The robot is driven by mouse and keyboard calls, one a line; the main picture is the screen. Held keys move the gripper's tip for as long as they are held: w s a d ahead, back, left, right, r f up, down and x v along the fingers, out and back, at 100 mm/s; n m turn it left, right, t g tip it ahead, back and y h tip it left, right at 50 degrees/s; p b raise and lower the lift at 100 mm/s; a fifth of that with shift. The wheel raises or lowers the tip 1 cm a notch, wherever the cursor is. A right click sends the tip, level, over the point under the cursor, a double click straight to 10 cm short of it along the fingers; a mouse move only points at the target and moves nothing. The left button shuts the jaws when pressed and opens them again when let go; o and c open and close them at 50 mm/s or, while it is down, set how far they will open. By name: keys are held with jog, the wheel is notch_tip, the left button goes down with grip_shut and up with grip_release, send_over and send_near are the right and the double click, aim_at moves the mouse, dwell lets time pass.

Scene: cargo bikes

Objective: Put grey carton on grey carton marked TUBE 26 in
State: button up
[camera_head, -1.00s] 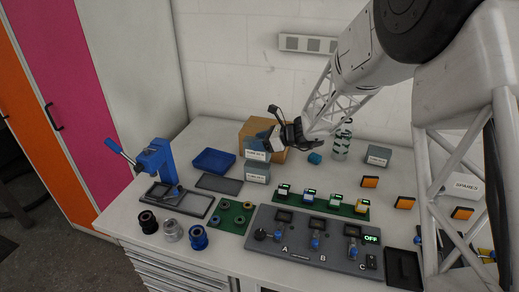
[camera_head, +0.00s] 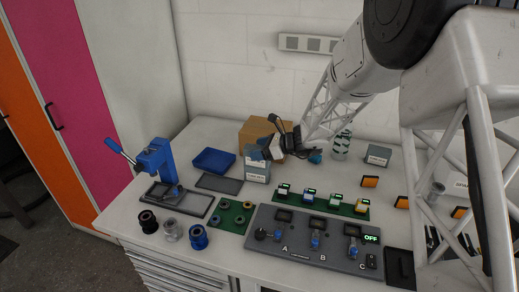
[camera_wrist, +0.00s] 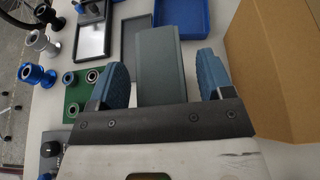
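In the wrist view the fingers (camera_wrist: 160,78) are spread on either side of a grey carton (camera_wrist: 158,62), with a gap at each side. I cannot tell from the head view whether a second carton lies between the fingers on the lower one. Another grey labelled carton (camera_head: 378,154) stands at the back right.
The brown box (camera_head: 256,128) is close behind my gripper. A blue tray (camera_head: 213,161) and a dark flat tray (camera_head: 220,184) lie left. A blue press (camera_head: 155,160) is further left. A control panel (camera_head: 312,238) and a green board (camera_head: 322,200) lie in front.

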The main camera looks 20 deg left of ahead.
jog(key=shift+r, duration=0.1)
jog(key=shift+d+r, duration=0.1)
jog(key=v, duration=1.1)
jog(key=shift+d, duration=0.4)
jog(key=shift+r, duration=0.1)
dwell(0.4)
jog(key=s+d+r+n+h, duration=0.3)
jog(key=s+d+r+n, duration=0.15)
jog(key=s+d, duration=0.35)
jog(key=s+d+r+n+h, duration=0.2)
jog(key=s+d+r+n, duration=0.25)
jog(key=s, duration=0.55)
jog(key=s+d+r+n+t+h, duration=0.1)
jog(key=s+d+n+h, duration=0.3)
jog(key=s+d, duration=0.5)
jog(key=s+d+r+n+t+h, duration=0.1)
jog(key=s+d+n+h, duration=0.3)
jog(key=s+d, duration=0.5)
jog(key=s+r, duration=0.1)
jog(key=s, duration=0.4)
jog(key=shift+s+d+n+t+h, duration=0.25)
jog(key=shift+n+t+h, duration=0.05)
jog(key=shift+n, duration=0.1)
